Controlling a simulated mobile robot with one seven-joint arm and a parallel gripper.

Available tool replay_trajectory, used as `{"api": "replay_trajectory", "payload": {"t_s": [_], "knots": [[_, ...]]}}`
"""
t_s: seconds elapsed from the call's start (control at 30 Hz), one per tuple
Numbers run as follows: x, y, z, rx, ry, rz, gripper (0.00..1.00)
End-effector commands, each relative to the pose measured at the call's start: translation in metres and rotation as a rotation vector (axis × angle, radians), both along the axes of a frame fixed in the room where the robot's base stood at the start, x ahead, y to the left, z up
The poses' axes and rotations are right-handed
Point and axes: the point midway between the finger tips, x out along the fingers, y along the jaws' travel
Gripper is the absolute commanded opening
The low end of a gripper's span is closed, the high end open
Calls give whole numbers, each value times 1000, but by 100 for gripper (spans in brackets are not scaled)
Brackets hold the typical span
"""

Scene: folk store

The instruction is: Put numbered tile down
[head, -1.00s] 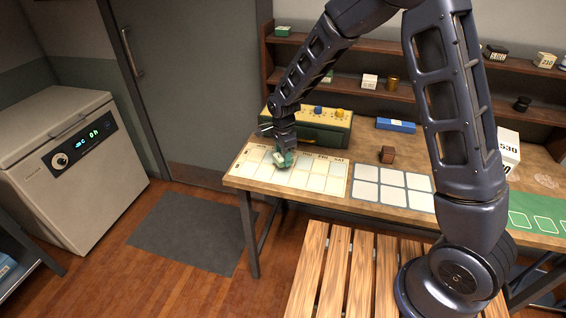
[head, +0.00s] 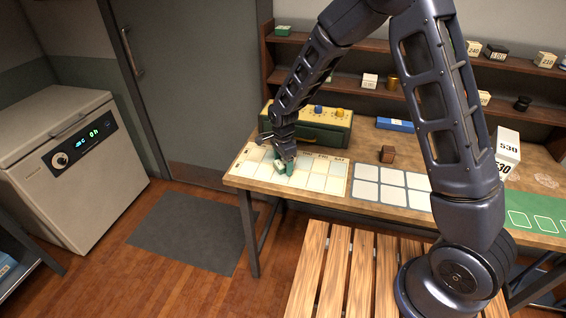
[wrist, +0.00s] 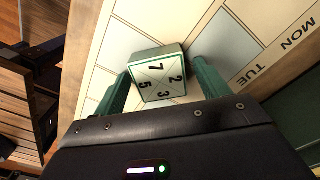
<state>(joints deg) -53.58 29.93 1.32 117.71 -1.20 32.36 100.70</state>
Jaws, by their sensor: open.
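The numbered tile (wrist: 158,74) is a small pale block with green sides; its top shows the digits 7, 2, 3 and 5. It sits on or just over the cream day-marked board (head: 327,184), around the middle of its left part. My gripper (wrist: 160,92) has its green fingers on either side of the tile, open, with a visible gap at the right finger. In the head view my gripper (head: 284,164) is low over the board and mostly hides the tile. Whether the tile rests flat cannot be told.
A green and yellow box with knobs (head: 322,128) stands behind the board. A white block marked 530 (head: 507,147) stands farther right. A slatted wooden surface (head: 335,275) is in front.

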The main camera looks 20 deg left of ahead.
Motion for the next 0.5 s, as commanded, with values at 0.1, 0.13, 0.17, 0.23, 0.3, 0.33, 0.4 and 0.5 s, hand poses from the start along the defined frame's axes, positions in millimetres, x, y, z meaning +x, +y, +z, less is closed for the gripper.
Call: {"api": "replay_trajectory", "payload": {"t_s": [0.1, 0.13, 0.17, 0.23, 0.3, 0.33, 0.4, 0.5], "knots": [[0, 0, 3, 1, -1, 0, 74], [0, 0, 5, 1, -1, 0, 74], [0, 0, 7, 1, -1, 0, 74], [0, 1, 15, 1, -1, 0, 74], [0, 1, 27, 2, -2, 0, 74], [0, 1, 32, 3, -3, 0, 74], [1, 1, 46, 3, -3, 0, 74], [0, 0, 66, 2, -2, 0, 74]]}}
